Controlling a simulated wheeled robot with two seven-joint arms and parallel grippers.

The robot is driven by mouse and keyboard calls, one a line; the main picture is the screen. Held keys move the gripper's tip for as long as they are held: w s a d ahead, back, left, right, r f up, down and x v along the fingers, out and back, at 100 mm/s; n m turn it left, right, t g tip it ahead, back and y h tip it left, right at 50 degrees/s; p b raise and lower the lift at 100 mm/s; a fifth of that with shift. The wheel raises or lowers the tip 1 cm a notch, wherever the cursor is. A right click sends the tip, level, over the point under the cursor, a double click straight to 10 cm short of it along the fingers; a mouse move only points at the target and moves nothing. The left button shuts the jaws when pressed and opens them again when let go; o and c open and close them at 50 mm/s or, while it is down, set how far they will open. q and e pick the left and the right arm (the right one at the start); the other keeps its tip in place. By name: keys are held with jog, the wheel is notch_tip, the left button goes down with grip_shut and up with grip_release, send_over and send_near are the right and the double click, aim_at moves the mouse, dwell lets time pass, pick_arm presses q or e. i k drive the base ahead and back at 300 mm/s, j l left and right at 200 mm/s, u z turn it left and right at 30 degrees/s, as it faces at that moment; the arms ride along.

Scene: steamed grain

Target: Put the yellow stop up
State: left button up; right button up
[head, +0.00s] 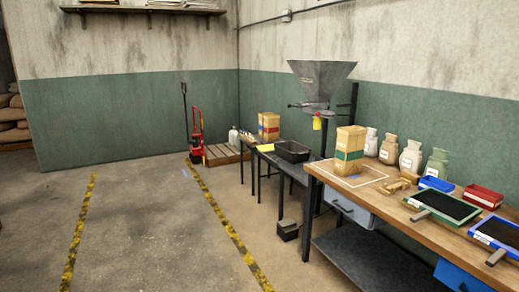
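A small yellow piece (317,124) hangs just below the outlet of the grey metal hopper (321,82) on the right side of the head view. It is small, and I cannot tell its exact shape or whether it is the yellow stop. A flat yellow piece (265,147) lies on the dark table (256,151) to the left of the black tray. Neither of my grippers is in view, so I cannot tell what they hold.
A black tray (292,151) sits below the hopper. A black box (287,230) stands on the floor. The floor at left is open.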

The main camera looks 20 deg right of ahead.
aim_at(268, 147)
jog(key=i+z, duration=0.15)
jog(key=z, duration=0.3)
jog(key=i, duration=4.95)
jog(key=l, duration=0.1)
